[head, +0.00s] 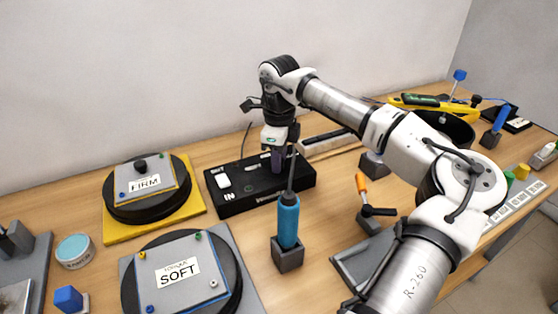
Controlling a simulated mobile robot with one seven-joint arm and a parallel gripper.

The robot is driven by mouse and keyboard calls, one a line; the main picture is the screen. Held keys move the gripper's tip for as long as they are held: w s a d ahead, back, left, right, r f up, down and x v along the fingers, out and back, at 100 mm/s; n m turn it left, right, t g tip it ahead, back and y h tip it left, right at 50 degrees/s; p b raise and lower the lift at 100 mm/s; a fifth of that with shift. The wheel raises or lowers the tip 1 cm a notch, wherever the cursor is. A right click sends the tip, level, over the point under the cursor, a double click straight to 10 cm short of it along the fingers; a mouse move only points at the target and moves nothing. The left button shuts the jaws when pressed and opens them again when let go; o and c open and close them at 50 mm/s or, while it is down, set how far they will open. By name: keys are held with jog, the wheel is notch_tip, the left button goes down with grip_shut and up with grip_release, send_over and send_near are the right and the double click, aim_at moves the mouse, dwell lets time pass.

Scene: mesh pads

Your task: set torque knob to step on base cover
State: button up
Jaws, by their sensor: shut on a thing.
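My gripper (279,148) points down over a black box (240,200) near the back of the table. It is shut on a small grey-purple upright piece (277,163), which stands at the box's top. I cannot tell whether this piece is the torque knob, and no step marks are readable. Two round dark pads carry grey plates, one marked FIRM (145,182) and one marked SOFT (178,273). I cannot tell which thing is the base cover.
A blue-handled driver (288,221) stands upright in a dark block in front of the box. An orange-handled tool (361,184) stands right of it. A round tin (74,251) and blue block (68,298) are at left. My arm covers much of the right side.

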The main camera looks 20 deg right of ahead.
jog(key=n, duration=0.5)
jog(key=shift+w+n+b, duration=0.15)
jog(key=shift+n+b, duration=0.15)
jog(key=shift+r+n, duration=0.1)
jog(key=shift+n, duration=2.2)
jog(key=o, duration=1)
jog(key=shift+c, duration=0.2)
notch_tip(320, 180, up, 14)
jog(key=b, duration=0.1)
jog(key=shift+f, duration=0.2)
